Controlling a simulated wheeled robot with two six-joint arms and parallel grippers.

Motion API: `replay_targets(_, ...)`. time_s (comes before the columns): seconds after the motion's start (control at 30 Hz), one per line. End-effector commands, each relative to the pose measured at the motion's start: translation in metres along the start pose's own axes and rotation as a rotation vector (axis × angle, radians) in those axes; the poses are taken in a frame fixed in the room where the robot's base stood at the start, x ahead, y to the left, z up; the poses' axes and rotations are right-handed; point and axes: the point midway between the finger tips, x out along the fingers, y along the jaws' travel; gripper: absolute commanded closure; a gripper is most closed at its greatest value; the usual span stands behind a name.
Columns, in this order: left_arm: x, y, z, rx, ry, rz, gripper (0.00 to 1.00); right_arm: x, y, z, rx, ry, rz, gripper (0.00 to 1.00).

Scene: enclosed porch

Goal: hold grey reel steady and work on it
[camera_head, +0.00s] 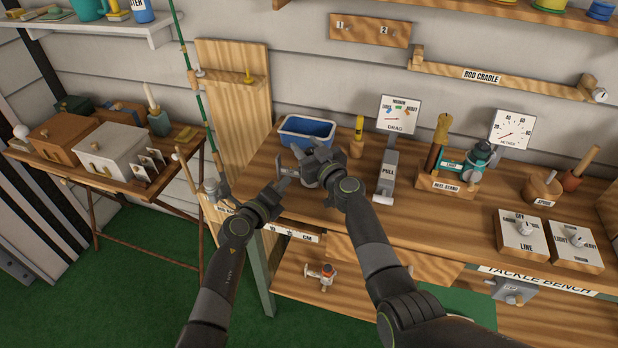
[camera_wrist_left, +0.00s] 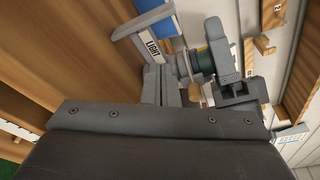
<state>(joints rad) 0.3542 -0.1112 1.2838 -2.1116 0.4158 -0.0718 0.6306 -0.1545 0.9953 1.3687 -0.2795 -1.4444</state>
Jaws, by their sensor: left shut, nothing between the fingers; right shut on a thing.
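The grey reel (camera_head: 309,178) is between my two grippers, above the left end of the bench, and partly hidden by them. My right gripper (camera_head: 318,165) is shut on it.
A blue tray (camera_head: 307,130) stands just behind the grippers. The grey PULL gauge (camera_head: 388,172) and the wooden reel stand (camera_head: 447,184) with a teal reel (camera_head: 478,158) are to the right. A green rod (camera_head: 190,75) stands upright at the left.

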Motion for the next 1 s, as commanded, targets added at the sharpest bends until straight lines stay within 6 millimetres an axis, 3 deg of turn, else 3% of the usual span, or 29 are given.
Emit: replay_targets(1.0, 0.0021, -0.0041, -0.0089, 0.000, 0.000, 0.000, 1.00, -0.0001, 0.0002, 0.0003, 0.000, -0.001, 0.000, 0.91)
